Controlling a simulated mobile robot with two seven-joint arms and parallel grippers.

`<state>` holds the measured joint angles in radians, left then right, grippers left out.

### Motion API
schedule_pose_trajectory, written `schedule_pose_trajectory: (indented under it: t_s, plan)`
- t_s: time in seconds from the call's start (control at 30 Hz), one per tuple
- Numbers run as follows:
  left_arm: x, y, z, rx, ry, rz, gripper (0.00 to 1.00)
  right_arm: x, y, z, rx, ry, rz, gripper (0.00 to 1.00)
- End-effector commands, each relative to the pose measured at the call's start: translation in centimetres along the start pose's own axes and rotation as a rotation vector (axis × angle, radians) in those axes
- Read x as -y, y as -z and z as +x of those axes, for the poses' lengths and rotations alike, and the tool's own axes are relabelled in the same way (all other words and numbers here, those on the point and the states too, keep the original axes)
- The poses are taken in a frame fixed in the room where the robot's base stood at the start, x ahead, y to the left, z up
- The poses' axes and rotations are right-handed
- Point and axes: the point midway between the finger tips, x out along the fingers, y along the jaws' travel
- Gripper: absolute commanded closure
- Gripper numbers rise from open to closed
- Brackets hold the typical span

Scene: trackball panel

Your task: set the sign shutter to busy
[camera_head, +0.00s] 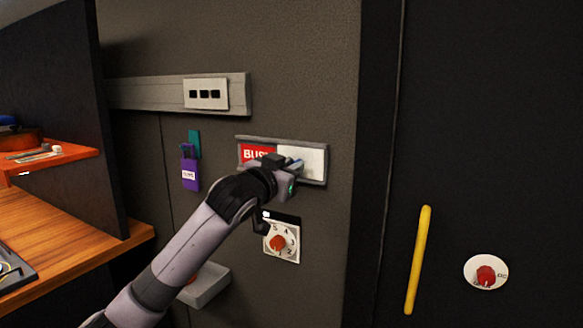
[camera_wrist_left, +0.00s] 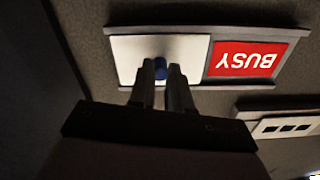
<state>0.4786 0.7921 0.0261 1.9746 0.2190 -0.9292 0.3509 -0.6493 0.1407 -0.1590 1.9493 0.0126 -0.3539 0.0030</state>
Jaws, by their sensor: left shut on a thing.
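The sign (camera_head: 240,141) is a grey-framed panel on the dark wall. Its red BUSY field (camera_head: 252,152) shows on the left half, and the white shutter (camera_head: 315,161) covers the right half. My left gripper (camera_head: 294,165) is at the shutter, shut on its blue knob. In the left wrist view, which shows the sign upside down, my left gripper (camera_wrist_left: 166,80) has its fingers around the blue knob (camera_wrist_left: 161,68) on the white shutter (camera_wrist_left: 128,52). The red BUSY field (camera_wrist_left: 246,59) is uncovered there. My right gripper is not in view.
Below the sign is a dial (camera_head: 290,256) with a red knob. A rail with a socket plate (camera_head: 206,94) runs above. A purple tag (camera_head: 189,172) hangs to the left. A yellow handle (camera_head: 418,260) and a red-knobbed dial (camera_head: 484,273) are at right. A wooden desk (camera_head: 60,235) stands left.

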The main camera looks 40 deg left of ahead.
Motion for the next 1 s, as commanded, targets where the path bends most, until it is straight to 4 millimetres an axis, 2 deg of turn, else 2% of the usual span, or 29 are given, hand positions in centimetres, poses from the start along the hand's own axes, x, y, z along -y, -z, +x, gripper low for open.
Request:
schedule_pose_trajectory:
  t_s: [0.37,0.4,0.47,0.8,1.0]
  plan:
    - [-0.5,-0.2,0.0,0.005,-0.012,-0.002,1.00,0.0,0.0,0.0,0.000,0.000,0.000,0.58]
    - [-0.5,-0.2,0.0,0.004,-0.013,-0.002,0.76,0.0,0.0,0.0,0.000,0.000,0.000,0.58]
    - [-0.5,-0.2,0.0,0.004,-0.012,-0.002,0.56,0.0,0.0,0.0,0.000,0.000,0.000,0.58]
    - [-0.3,-0.1,-0.2,0.000,-0.006,-0.001,0.56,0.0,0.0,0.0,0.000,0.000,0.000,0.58]
    - [-0.3,-0.2,-2.0,0.000,-0.008,-0.001,0.56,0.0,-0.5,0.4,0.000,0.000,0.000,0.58]
